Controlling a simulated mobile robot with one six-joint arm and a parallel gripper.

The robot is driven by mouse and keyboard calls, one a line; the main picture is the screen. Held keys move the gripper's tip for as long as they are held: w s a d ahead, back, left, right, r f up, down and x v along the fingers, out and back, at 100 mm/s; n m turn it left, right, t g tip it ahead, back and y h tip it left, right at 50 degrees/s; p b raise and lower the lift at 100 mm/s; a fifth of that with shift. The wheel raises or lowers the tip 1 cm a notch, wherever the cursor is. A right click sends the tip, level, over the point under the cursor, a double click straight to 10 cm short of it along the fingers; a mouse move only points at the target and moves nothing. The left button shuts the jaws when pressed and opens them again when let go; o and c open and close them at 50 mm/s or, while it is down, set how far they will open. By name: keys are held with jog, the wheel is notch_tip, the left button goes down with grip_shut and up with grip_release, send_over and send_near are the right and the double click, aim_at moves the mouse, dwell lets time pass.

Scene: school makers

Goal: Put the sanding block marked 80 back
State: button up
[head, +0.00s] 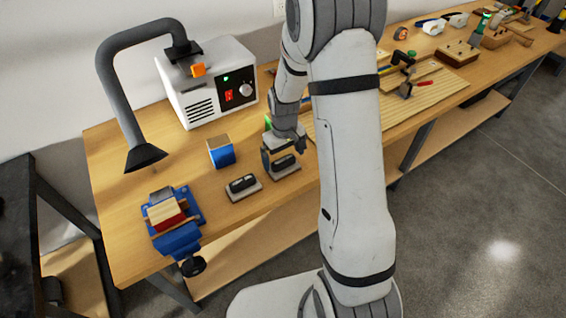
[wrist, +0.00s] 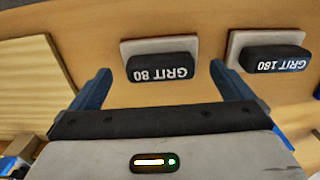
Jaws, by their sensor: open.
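The sanding block marked GRIT 80 (wrist: 162,67) is a dark block on a pale base plate (wrist: 126,47) on the wooden bench. In the wrist view its label reads upside down and it lies between the fingertips, with gaps on both sides. In the head view the block (head: 285,161) is partly behind my gripper (head: 281,156). My gripper is open and empty, its blue-grey fingers (wrist: 160,72) pointing toward the block. A similar block marked GRIT 180 (wrist: 275,59) on its own pale plate is to the right; in the head view it is the left one (head: 242,183).
A blue block with a tan top (head: 221,153) and a blue vise (head: 181,241) gripping a red and cream piece stand left. A white fume extractor (head: 207,85) with a bent hose is behind. A slatted board (head: 430,93) with tools lies right. The bench's front edge is close.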

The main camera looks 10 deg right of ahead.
aim_at(284, 161)
jog(key=s+r+m+t, duration=0.1)
jog(key=s+r, duration=0.4)
jog(key=r, duration=0.4)
jog(key=s+r+m, duration=0.1)
jog(key=s+r, duration=0.3)
jog(key=r, duration=0.5)
jog(key=s+r+m+t, duration=0.1)
jog(key=s+r+t, duration=0.1)
jog(key=s, duration=1)
jog(key=shift+r+m+b, duration=0.3)
jog(key=shift+r, duration=0.6)
jog(key=shift+a, duration=0.1)
